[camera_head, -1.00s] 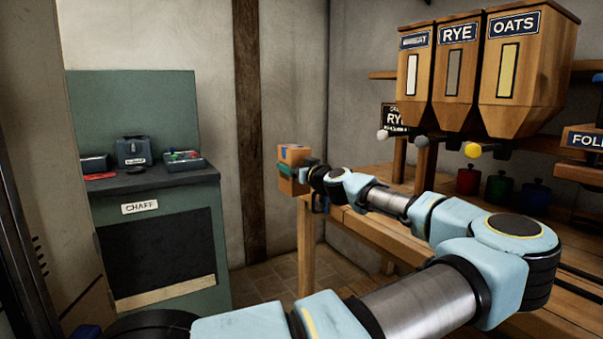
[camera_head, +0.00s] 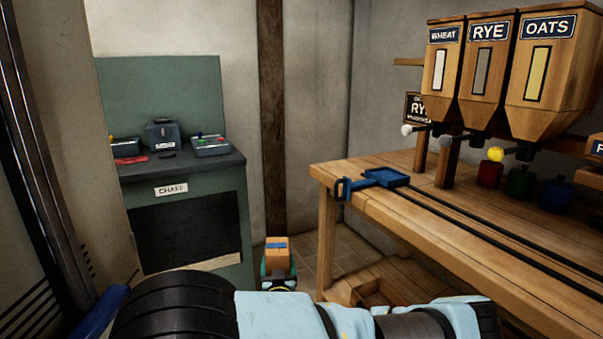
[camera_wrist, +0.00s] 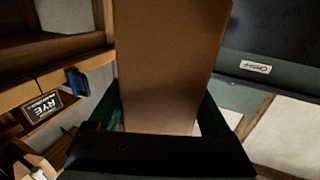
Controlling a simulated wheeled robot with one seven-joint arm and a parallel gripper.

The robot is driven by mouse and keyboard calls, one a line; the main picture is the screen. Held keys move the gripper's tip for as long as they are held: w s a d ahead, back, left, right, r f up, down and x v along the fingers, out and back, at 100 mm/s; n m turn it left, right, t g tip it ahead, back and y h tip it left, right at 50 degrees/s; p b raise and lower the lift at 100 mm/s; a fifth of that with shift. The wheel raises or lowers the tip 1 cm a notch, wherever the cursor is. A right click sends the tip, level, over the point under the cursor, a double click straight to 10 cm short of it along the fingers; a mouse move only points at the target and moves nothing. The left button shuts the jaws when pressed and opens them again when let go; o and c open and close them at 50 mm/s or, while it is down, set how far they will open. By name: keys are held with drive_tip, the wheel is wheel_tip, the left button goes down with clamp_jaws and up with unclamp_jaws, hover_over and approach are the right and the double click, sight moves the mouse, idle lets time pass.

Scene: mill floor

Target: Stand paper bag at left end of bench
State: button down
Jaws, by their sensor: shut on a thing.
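The brown paper bag (camera_head: 277,257) with a blue band shows low in the head view, in the gap between the chaff cabinet and the bench. My gripper (camera_head: 278,272) is shut on it, below bench-top height. In the wrist view the bag (camera_wrist: 170,65) fills the middle between my two green fingers (camera_wrist: 163,120). The wooden bench (camera_head: 420,200) stands to the right of the bag. The bag's lower part is hidden in the head view.
The green chaff cabinet (camera_head: 195,225) stands left, with a dark scale (camera_head: 163,135) and boxes on top. Wheat, rye and oats hoppers (camera_head: 488,75) hang over the bench. Dark rails run along the bench top. Red, green and blue canisters (camera_head: 520,183) stand at its back.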

drive_tip(key=s+a+m+h+p, duration=0.1)
drive_tip(key=s+a+h, duration=0.15)
drive_tip(key=s, duration=0.65)
drive_tip(key=w+d+y+b, duration=0.1)
drive_tip(key=w, duration=0.3)
drive_tip(key=w+d+y+b, duration=0.1)
drive_tip(key=w+d, duration=0.1)
drive_tip(key=w, duration=0.2)
drive_tip(key=w+d+n+y, duration=0.1)
drive_tip(key=w, duration=0.2)
drive_tip(key=shift+w+d+r+b, duration=0.15)
drive_tip(key=shift+w+r+b, duration=0.15)
drive_tip(key=shift+w+b, duration=0.1)
drive_tip(key=w+d+r+n+y+b, duration=0.1)
drive_tip(key=w+d+r+y+b, duration=0.1)
drive_tip(key=w+d+r, duration=0.35)
drive_tip(key=w+d+r+n+y+b, duration=0.1)
drive_tip(key=w+d+r+b, duration=0.1)
drive_tip(key=w+r, duration=0.6)
wheel_tip(320, 180, up, 12)
drive_tip(key=n+g+y+b, duration=0.1)
drive_tip(key=n+y, duration=0.1)
drive_tip(key=shift+s+d+r+g+y, duration=0.2)
drive_tip(key=shift+r+g+y, duration=0.05)
drive_tip(key=shift+g+y, duration=0.15)
